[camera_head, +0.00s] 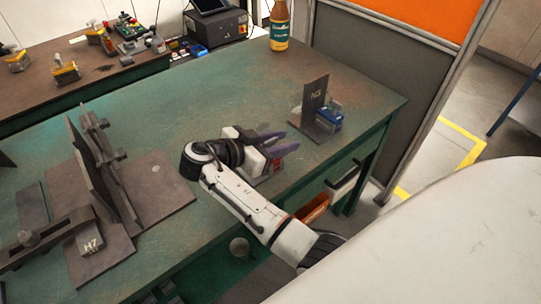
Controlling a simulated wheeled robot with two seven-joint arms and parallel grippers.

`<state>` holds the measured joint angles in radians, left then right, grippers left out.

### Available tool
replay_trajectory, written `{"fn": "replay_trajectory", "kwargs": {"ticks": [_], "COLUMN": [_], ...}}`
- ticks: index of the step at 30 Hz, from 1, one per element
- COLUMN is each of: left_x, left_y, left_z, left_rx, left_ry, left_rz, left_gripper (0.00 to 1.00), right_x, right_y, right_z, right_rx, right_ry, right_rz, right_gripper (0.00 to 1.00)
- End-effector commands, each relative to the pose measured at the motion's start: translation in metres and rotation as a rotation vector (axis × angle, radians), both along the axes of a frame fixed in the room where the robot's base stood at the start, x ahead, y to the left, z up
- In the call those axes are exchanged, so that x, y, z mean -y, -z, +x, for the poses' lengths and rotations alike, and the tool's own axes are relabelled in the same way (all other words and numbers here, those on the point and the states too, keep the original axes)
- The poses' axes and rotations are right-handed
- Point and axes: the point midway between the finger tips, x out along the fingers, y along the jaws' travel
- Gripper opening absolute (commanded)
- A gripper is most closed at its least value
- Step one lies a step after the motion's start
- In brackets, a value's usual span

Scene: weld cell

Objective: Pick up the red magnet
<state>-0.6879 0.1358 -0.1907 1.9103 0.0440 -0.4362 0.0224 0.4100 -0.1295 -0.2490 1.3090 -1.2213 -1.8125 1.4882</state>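My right gripper (288,141) reaches over the green table from the lower right, its two purple fingers apart and pointing right. A small reddish block (276,164), which looks like the red magnet, sits on the table just below and beside the fingers. The gripper hides most of it, and I see no contact with the fingers. My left gripper is not in view.
A dark upright plate marked N3 (316,96) stands right of the gripper with a blue block (328,120) against it. Steel fixture plates (157,188) fill the table's left. A bottle (279,26) stands at the back. The middle of the green table (215,105) is clear.

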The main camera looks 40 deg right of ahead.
Motion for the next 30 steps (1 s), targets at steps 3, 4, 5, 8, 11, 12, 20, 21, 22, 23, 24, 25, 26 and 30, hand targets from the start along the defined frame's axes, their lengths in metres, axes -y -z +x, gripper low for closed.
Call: {"fn": "replay_trajectory", "kwargs": {"ticks": [3, 4, 5, 8, 11, 12, 20, 21, 22, 23, 24, 25, 26, 30], "left_x": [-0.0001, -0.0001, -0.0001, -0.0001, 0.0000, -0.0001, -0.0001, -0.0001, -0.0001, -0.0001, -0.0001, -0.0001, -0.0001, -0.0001], "left_y": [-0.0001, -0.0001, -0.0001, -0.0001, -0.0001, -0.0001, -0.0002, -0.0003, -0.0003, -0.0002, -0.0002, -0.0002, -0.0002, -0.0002], "left_z": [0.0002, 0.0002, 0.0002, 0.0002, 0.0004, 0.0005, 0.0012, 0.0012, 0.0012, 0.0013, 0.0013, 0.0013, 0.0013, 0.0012], "left_rx": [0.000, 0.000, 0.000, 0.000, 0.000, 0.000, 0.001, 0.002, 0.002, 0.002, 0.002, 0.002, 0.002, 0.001], "left_ry": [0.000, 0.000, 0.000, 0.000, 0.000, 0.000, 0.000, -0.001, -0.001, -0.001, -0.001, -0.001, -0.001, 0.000], "left_rz": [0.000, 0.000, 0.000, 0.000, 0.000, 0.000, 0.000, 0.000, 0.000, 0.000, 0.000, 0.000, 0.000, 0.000], "left_gripper": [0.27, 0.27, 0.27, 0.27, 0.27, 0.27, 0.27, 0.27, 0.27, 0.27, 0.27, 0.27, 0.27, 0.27], "right_x": [-0.0005, -0.0005, -0.0005, -0.0006, -0.0007, -0.0007, -0.0010, -0.0010, -0.0010, -0.0010, -0.0010, -0.0010, -0.0010, -0.0011], "right_y": [-0.0001, -0.0001, -0.0001, 0.0000, -0.0001, -0.0001, 0.0000, 0.0000, 0.0000, 0.0000, 0.0000, 0.0001, 0.0001, 0.0001], "right_z": [0.0000, 0.0000, 0.0000, -0.0001, -0.0002, -0.0002, -0.0003, -0.0003, -0.0003, -0.0003, -0.0003, -0.0003, -0.0003, -0.0003], "right_rx": [0.000, 0.000, 0.000, 0.000, 0.000, 0.000, 0.000, 0.000, 0.000, 0.000, 0.000, -0.001, -0.001, -0.001], "right_ry": [0.000, 0.000, 0.000, 0.000, 0.000, 0.000, 0.000, 0.001, 0.001, 0.001, 0.001, 0.001, 0.001, 0.001], "right_rz": [0.001, 0.001, 0.001, 0.001, 0.001, 0.001, 0.001, 0.001, 0.001, 0.001, 0.001, 0.001, 0.001, 0.001], "right_gripper": [0.31, 0.31, 0.26, 0.09, 0.00, 0.00, 0.00, 0.00, 0.00, 0.00, 0.00, 0.00, 0.00, 0.00]}}
